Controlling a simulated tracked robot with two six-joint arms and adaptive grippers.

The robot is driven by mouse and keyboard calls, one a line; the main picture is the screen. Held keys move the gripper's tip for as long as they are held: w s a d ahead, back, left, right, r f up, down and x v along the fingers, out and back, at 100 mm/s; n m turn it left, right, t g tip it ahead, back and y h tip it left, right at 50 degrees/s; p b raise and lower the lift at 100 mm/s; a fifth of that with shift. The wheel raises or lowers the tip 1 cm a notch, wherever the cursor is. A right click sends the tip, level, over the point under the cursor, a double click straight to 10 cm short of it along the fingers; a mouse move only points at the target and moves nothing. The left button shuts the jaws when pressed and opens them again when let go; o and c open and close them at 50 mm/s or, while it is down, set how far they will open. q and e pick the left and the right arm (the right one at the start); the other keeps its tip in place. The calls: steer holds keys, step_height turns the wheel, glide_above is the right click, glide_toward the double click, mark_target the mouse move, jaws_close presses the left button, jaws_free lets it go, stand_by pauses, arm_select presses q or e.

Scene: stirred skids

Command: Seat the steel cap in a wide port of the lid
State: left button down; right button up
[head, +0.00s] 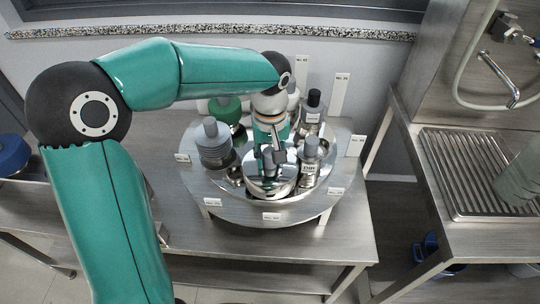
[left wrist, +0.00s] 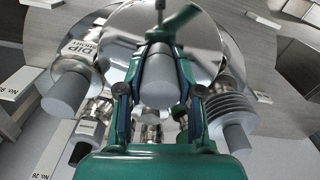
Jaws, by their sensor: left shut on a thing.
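My left gripper (head: 268,168) reaches down over the round steel vessel (head: 270,190) in the middle of the turntable. In the left wrist view my left gripper (left wrist: 158,92) is shut on a grey cylindrical piece (left wrist: 158,70), which I take to be the steel cap. The shiny round lid (left wrist: 112,32) lies beyond the fingers. The gripper and the held piece cover part of the lid, so its ports are hard to make out. I cannot tell whether the cap touches the lid. My right gripper is not in view.
The round steel turntable (head: 235,208) carries small number tags. A sink drainer (head: 475,170) is at right.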

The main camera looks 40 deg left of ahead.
arm_select(q)
steer(key=shift+f, duration=0.2)
steer(key=c, duration=0.7)
jaws_free()
step_height(320, 180, up, 12)
stand_by(0.8)
